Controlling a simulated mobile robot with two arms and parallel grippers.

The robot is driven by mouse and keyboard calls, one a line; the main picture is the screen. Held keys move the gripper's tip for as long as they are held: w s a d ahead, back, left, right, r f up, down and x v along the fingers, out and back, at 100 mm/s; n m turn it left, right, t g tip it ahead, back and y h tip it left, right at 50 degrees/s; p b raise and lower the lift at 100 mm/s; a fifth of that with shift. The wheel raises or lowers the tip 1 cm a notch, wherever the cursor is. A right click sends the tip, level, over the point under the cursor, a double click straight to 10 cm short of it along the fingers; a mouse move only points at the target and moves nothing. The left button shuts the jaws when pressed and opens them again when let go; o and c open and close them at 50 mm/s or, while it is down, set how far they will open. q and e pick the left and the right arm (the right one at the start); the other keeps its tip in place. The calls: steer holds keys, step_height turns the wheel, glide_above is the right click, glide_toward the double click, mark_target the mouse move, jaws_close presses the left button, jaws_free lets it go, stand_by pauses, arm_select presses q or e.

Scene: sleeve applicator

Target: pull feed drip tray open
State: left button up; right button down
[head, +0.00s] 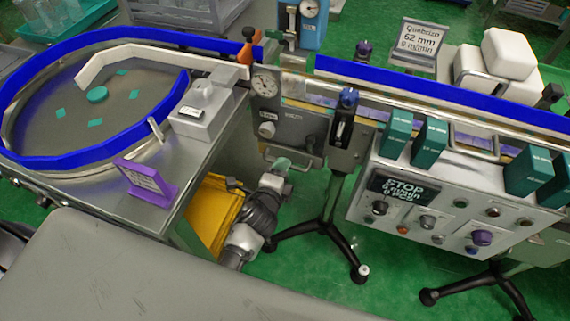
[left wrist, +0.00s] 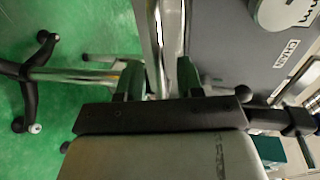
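A grey metal unit (head: 300,128) with a dial stands under the conveyor. A bar handle (head: 309,162) sits at its lower front; I take it as the drip tray's handle, though the tray body cannot be made out. My left gripper (head: 281,172) reaches up to this handle from below. In the left wrist view, its two dark fingers (left wrist: 160,78) stand apart, with the shiny handle bar (left wrist: 168,45) running between them. The fingers look open around the bar, the right one closer to it; firm contact cannot be seen. My right gripper is in neither view.
A round feed table with a blue rim (head: 90,162) and a purple sign (head: 145,182) stand at left. A control box (head: 450,195) is farther right.

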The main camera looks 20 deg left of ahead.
arm_select(q)
steer(key=shift+w+f, duration=0.25)
steer(key=shift+w, duration=1)
jaws_close()
